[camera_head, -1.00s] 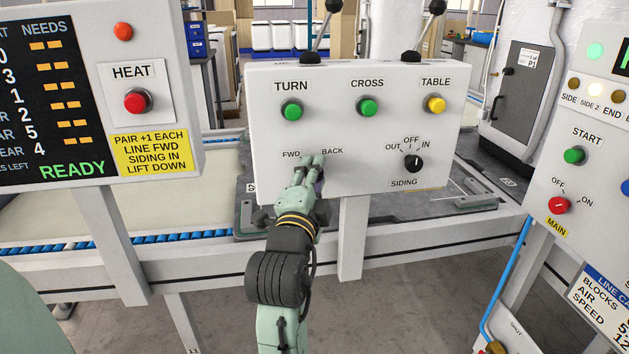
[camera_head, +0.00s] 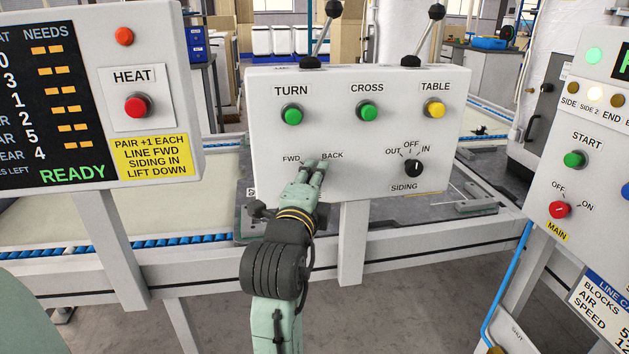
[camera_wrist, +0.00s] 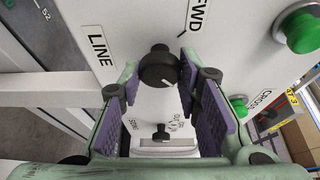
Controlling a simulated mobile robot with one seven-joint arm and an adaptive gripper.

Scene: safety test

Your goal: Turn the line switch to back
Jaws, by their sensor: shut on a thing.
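The line switch (camera_wrist: 158,66) is a round black knob on the white control panel (camera_head: 270,150). In the wrist view it sits between my two purple-padded fingers. My gripper (camera_head: 314,165) is shut on it, below the FWD and BACK labels in the head view. The knob is hidden there by my fingers. In the wrist view the LINE label (camera_wrist: 102,52) is left of the knob and the FWD label (camera_wrist: 198,14) is above it. The BACK label (camera_head: 332,155) shows in the head view only.
Above are the green TURN button (camera_head: 292,114), green CROSS button (camera_head: 367,111) and yellow TABLE button (camera_head: 434,107). The black SIDING knob (camera_head: 413,168) is to the right. Two levers rise from the panel top. A HEAT panel stands left and a START panel right.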

